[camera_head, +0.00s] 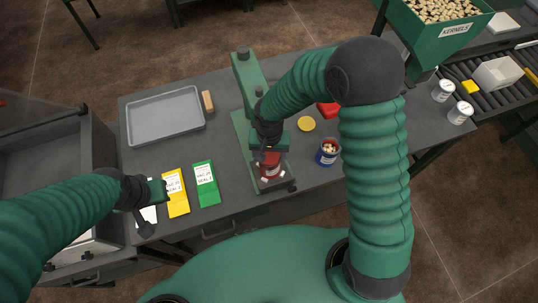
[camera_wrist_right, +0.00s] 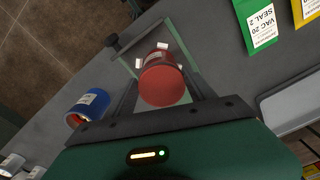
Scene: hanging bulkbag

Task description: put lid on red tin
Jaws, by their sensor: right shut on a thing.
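The red tin (camera_head: 270,171) stands upright on the base of a green press, below my right gripper (camera_head: 269,156). A smooth red disc, the lid (camera_wrist_right: 162,86), faces the camera between these fingers, in line with the tin's top. The gripper is shut on it. I cannot tell whether the lid is fully seated. My left gripper (camera_head: 156,190) is over the pouches at left; its jaws are not clear.
The green press (camera_head: 246,75) rises behind the tin. A grey tray (camera_head: 166,115), a yellow pouch (camera_head: 175,192) and a green pouch (camera_head: 206,183) are to the left.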

